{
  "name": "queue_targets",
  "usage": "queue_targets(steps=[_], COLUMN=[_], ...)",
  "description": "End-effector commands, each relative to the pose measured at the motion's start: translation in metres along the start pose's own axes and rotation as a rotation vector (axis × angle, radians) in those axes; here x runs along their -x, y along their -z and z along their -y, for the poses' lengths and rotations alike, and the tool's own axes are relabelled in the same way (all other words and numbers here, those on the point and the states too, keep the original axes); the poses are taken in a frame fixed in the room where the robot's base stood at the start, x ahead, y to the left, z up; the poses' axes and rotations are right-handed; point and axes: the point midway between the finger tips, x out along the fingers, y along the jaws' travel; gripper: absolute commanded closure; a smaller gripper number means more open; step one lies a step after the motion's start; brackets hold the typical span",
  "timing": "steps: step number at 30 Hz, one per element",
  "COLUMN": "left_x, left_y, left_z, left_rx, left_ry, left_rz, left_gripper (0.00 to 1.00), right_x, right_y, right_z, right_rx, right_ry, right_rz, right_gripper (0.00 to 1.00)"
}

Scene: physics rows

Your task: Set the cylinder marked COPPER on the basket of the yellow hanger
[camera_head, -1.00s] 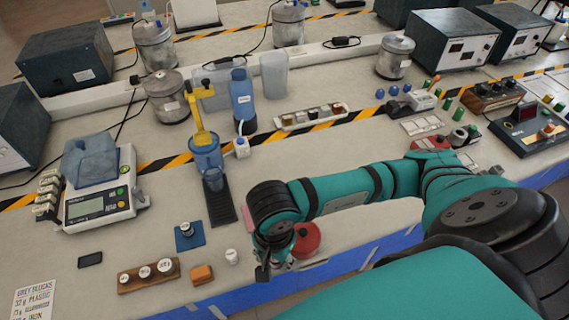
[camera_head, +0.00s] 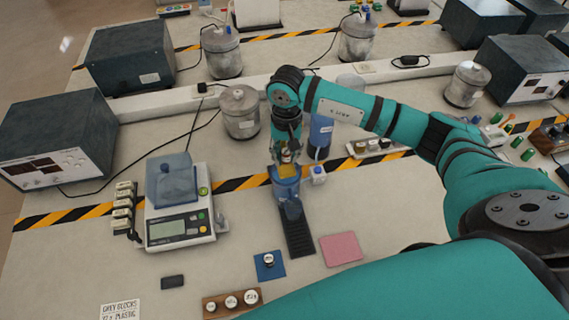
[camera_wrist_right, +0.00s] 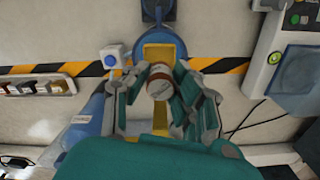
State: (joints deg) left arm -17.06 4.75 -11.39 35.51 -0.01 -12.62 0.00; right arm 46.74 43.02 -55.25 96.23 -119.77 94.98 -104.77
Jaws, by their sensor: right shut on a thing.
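My right gripper (camera_head: 286,150) is above the yellow hanger (camera_head: 287,171), which stands at the blue vessel (camera_head: 287,190). In the right wrist view the right gripper (camera_wrist_right: 168,98) is shut on a small cylinder (camera_wrist_right: 160,84) with a pale top and a brown-copper side. Its marking is too small to read. The yellow hanger (camera_wrist_right: 160,52) shows around and behind the cylinder, so the cylinder is over it or at its basket. I cannot tell whether they touch. My left gripper is not in view.
A rack (camera_head: 376,148) of several small cylinders is to the right, beyond a blue bottle (camera_head: 320,132). A scale (camera_head: 180,229) is left of the vessel. A blue mat (camera_head: 262,273), a pink mat (camera_head: 341,249) and a wooden weight block (camera_head: 218,309) lie nearer me.

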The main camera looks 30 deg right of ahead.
Motion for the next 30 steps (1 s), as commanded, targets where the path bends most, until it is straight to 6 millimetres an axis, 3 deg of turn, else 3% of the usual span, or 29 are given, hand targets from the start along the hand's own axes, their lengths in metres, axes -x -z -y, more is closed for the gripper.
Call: queue_targets(steps=[8,21,30], left_x=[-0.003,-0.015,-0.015], left_y=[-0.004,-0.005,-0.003], left_z=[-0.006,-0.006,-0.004], left_rx=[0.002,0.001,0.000], left_ry=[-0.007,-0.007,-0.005], left_rz=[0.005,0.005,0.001], left_gripper=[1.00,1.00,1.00], right_x=[-0.007,-0.038,-0.040], right_y=[0.002,0.003,0.003], right_z=[0.000,0.000,0.000], right_rx=[0.007,0.006,0.006], right_ry=[0.000,0.001,0.001], right_rz=[0.000,-0.001,-0.001], right_gripper=[1.00,1.00,1.00])
